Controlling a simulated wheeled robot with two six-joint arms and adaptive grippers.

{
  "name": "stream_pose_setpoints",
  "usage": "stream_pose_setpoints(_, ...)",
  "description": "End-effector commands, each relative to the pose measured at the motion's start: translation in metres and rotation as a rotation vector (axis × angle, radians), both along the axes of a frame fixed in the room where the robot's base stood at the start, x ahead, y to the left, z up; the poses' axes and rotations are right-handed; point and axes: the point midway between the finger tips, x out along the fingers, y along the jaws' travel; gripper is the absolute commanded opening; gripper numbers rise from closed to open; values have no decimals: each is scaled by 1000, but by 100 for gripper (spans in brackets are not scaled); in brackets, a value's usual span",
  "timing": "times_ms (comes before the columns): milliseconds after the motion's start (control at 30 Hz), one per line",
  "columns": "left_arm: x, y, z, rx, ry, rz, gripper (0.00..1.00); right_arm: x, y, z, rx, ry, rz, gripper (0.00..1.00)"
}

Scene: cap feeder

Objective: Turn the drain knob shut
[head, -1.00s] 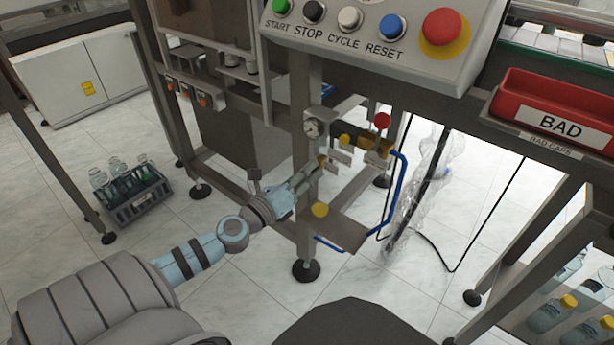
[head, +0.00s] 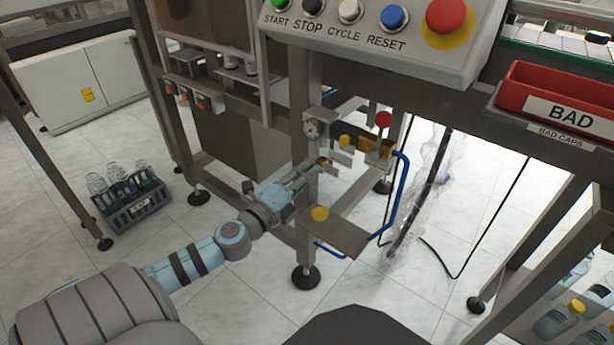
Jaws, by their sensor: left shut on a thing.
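My left gripper (head: 318,168) reaches in from the lower left, under the machine's front beam, to the air unit on the frame post. Its fingers are closed around a small brass-coloured part (head: 323,161) below the round gauge (head: 311,129). This part appears to be the drain knob; the fingers and the post hide most of it, and its turned position cannot be read. A yellow knob (head: 345,140) and a red ball knob (head: 383,119) sit to the right of the gripper, apart from it. My right gripper is not in view.
A blue hose (head: 401,185) bends down on the right. The button panel (head: 375,45) and red BAD bin (head: 560,105) are above. A bottle crate (head: 135,208) stands on the left floor.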

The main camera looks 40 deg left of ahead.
Motion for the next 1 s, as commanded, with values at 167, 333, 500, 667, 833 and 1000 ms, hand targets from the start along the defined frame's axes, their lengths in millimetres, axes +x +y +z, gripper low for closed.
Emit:
stream_pose_setpoints(167, 0, 0, 0, -31, 0, 1, 0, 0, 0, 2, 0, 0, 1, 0)
stream_pose_setpoints(333, 0, 0, 0, -37, 0, 2, 0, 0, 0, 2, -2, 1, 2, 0)
stream_pose_setpoints(500, 0, 0, 0, -36, 0, 2, 0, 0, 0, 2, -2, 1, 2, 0)
stream_pose_setpoints(667, 0, 0, 0, -36, 0, 1, 34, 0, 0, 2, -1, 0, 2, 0)
stream_pose_setpoints(833, 0, 0, 0, -36, -1, 1, 40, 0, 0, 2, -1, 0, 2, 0)
stream_pose_setpoints(1000, 0, 0, 0, -35, 0, 0, 40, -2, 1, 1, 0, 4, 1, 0)
